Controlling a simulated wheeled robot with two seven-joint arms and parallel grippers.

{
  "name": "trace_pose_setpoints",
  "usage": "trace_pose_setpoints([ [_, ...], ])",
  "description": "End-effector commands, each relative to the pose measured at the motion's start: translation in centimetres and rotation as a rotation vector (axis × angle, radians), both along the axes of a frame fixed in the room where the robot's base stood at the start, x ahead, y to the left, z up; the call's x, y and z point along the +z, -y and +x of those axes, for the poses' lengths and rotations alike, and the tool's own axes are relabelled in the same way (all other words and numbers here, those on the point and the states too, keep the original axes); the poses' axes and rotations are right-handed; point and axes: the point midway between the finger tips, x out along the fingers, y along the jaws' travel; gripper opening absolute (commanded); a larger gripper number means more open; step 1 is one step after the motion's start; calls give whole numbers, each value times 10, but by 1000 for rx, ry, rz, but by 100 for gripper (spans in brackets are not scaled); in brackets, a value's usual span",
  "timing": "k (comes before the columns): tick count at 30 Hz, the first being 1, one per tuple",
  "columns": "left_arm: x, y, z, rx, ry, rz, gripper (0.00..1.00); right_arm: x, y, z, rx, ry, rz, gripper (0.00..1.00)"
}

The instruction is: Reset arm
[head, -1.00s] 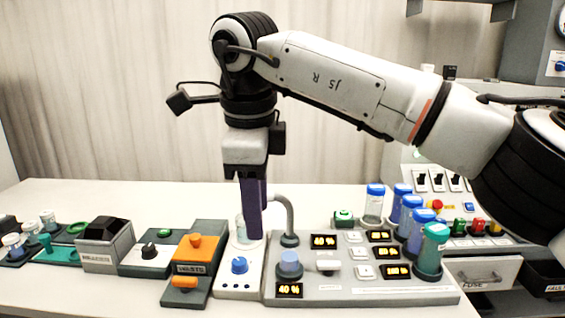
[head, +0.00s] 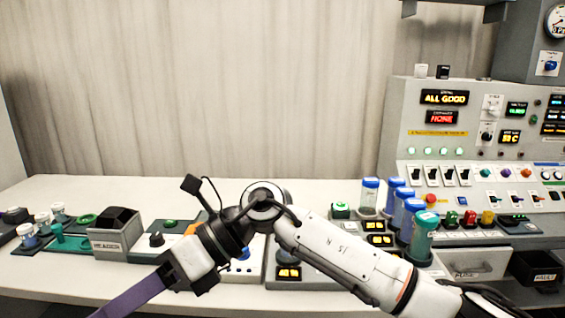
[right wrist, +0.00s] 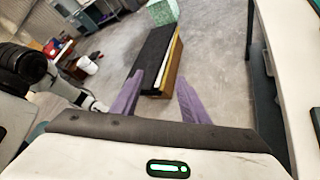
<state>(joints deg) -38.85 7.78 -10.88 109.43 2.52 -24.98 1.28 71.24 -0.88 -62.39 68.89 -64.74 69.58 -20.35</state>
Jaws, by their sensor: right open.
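My right arm comes in from the right in the head view and is folded low over the front of the bench. Its right gripper (head: 128,302) points down and left past the bench's front edge, with purple fingers partly cut off by the frame. In the right wrist view the two purple fingers of the right gripper (right wrist: 160,78) are spread apart with nothing between them, above the floor. My left gripper is not seen in the head view. A black and white arm part shows at the left of the right wrist view.
The bench (head: 60,280) holds a grey box (head: 117,232), several small jars at left, and blue-capped tubes (head: 369,196) and a teal tube (head: 424,235) at right. A control panel (head: 440,140) stands at the back right. A black-topped box (right wrist: 155,60) stands on the floor.

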Motion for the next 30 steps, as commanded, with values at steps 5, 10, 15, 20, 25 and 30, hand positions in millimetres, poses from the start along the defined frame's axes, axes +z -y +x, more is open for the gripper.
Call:
trace_pose_setpoints([
  [5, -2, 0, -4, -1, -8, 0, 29, 26, -9, 0, -193, -475, 354, 41],
  [10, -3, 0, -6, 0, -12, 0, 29, 25, 27, 47, -447, -938, 619, 41],
  [15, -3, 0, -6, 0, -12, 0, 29, -32, 95, 101, -749, -1401, 819, 41],
  [20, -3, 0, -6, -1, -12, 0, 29, -126, 171, 120, -1050, -1796, 944, 41],
  [25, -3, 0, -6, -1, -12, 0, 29, -232, 244, 96, -1350, -2140, 1013, 41],
  [30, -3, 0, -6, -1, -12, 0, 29, -328, 307, 35, -1649, -2433, 1041, 41],
])
